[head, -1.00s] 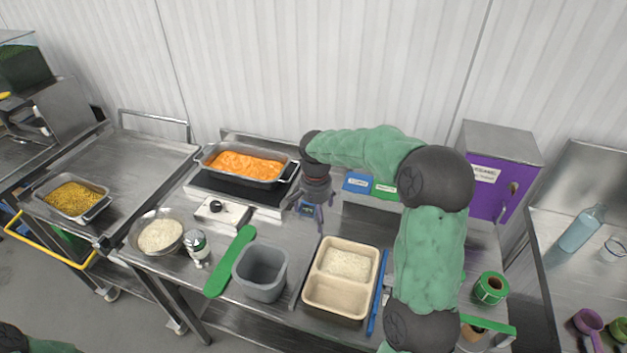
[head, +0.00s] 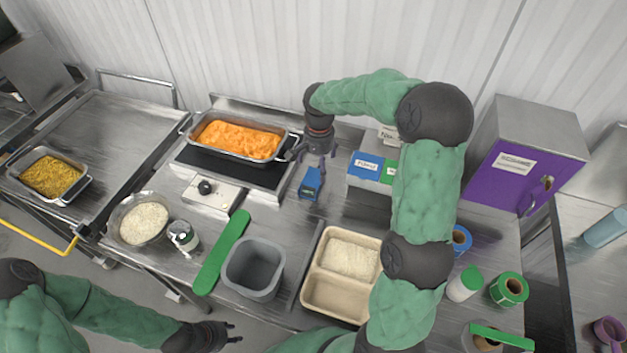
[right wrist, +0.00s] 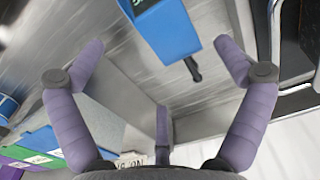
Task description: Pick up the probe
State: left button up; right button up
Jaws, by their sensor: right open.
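The probe (head: 311,184) is a blue handheld device with a dark display, lying on the steel table between the hot plate and the blue and green boxes. In the right wrist view the probe (right wrist: 166,30) shows at the top, with a black tip pointing down the picture. My right gripper (head: 317,158) is open and empty just above and behind the probe. In the right wrist view its purple fingers (right wrist: 157,46) are spread to either side of the probe, apart from it. My left gripper (head: 236,332) is at the bottom, in front of the table, its fingers apart and empty.
An orange-filled pan (head: 238,140) sits on the hot plate to the left. The blue box (head: 366,169) stands close on the right.

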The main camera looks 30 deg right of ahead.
aim_at(317, 178)
jog(key=shift+w+a+f+b, duration=0.1)
jog(key=shift+f+b, duration=0.3)
jog(key=shift+f, duration=1.25)
jog(key=shift+a+f+b, duration=0.1)
jog(key=shift+f+b, duration=0.25)
jog(key=shift+f, duration=1.3)
jog(key=c, duration=1.1)
